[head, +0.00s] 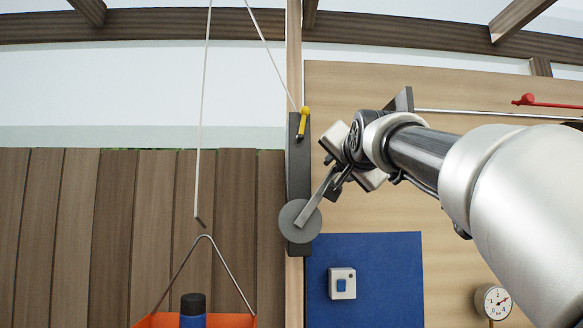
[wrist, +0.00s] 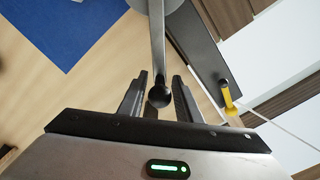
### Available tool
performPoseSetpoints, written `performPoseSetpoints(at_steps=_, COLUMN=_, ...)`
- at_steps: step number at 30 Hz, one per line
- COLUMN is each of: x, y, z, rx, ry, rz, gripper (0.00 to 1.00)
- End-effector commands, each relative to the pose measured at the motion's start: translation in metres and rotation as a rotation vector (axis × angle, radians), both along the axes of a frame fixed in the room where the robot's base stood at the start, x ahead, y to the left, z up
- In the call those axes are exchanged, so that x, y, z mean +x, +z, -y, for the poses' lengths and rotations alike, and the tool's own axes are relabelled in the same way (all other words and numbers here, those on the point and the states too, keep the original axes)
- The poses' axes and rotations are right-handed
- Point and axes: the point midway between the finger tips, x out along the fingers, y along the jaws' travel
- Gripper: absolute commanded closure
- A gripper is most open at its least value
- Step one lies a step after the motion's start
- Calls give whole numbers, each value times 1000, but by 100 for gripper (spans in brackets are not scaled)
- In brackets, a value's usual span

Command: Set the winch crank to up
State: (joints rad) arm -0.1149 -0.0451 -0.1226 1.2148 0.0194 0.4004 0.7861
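The winch is a grey disc (head: 299,219) low on a dark plate (head: 299,160) fixed to a wooden post. Its flat crank arm (head: 315,201) points up and to the right in the head view, tilted off vertical. In the wrist view the crank arm (wrist: 157,45) ends in a round black knob (wrist: 159,96). My gripper (wrist: 159,92) is open, with one finger on each side of the knob and visible gaps between. In the head view my gripper (head: 335,175) is at the crank's outer end, and the knob is hidden.
A yellow lever (head: 303,120) sits at the plate's top, near a white rope (head: 267,43). An orange bucket (head: 228,321) with a dark bottle (head: 193,306) is below left. A blue panel (head: 385,262) with a switch (head: 342,284) and a gauge (head: 494,301) are lower right.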

Motion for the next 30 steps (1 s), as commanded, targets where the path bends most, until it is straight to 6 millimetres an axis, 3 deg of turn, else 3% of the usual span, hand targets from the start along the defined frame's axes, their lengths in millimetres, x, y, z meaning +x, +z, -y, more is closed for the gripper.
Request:
performPoseSetpoints(at_steps=4, x=0, y=0, z=0, rx=0, ry=0, rz=0, gripper=69)
performPoseSetpoints(at_steps=10, x=0, y=0, z=0, rx=0, ry=0, rz=0, gripper=100)
performPoseSetpoints(at_steps=30, x=0, y=-9, z=7, rx=68, ry=-3, rz=-5, gripper=100)
